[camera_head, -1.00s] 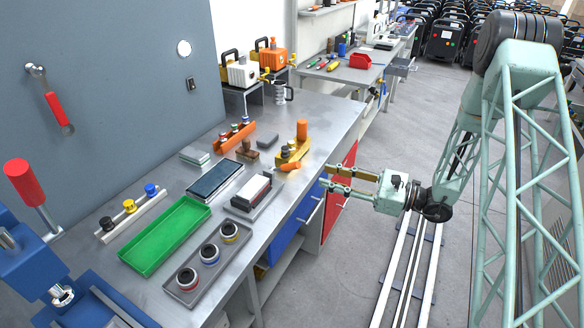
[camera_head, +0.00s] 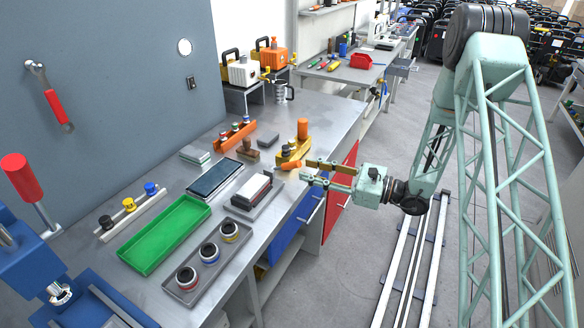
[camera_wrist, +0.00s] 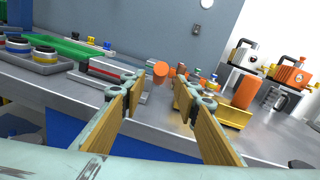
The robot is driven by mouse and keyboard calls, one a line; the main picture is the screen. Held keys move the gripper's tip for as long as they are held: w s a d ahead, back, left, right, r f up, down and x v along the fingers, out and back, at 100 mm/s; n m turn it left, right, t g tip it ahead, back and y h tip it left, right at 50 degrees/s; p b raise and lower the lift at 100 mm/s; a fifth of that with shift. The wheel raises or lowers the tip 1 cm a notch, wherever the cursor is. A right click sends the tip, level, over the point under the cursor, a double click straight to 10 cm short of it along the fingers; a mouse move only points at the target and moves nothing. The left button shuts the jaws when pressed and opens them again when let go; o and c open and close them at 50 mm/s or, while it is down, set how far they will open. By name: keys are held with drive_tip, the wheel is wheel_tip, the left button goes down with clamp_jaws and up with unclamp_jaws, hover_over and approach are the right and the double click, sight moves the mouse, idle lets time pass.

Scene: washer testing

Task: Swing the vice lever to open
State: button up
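The small yellow vice (camera_head: 284,158) stands near the right edge of the workbench, with an upright orange cylinder (camera_head: 303,128) on it. Its orange lever (camera_head: 291,165) points toward the bench edge. In the wrist view the round end of the lever (camera_wrist: 161,70) appears between my fingertips, and the yellow vice body (camera_wrist: 234,115) is to the right. My gripper (camera_head: 304,170) is open, its fingers reaching over the bench edge close to the lever; it also shows in the wrist view (camera_wrist: 159,84). I cannot tell whether the fingers touch the lever.
The steel workbench (camera_head: 327,108) holds a green tray (camera_head: 165,235), a grey tray with rings (camera_head: 255,236), a black-and-white block (camera_head: 252,188) and a dark flat panel (camera_head: 215,178). A blue machine with a red handle (camera_head: 20,180) stands at left.

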sight(292, 166)
drive_tip(key=shift+b+x, duration=0.5)
drive_tip(key=shift+x, duration=2.9)
drive_tip(key=shift+c, duration=0.5)
clamp_jaws()
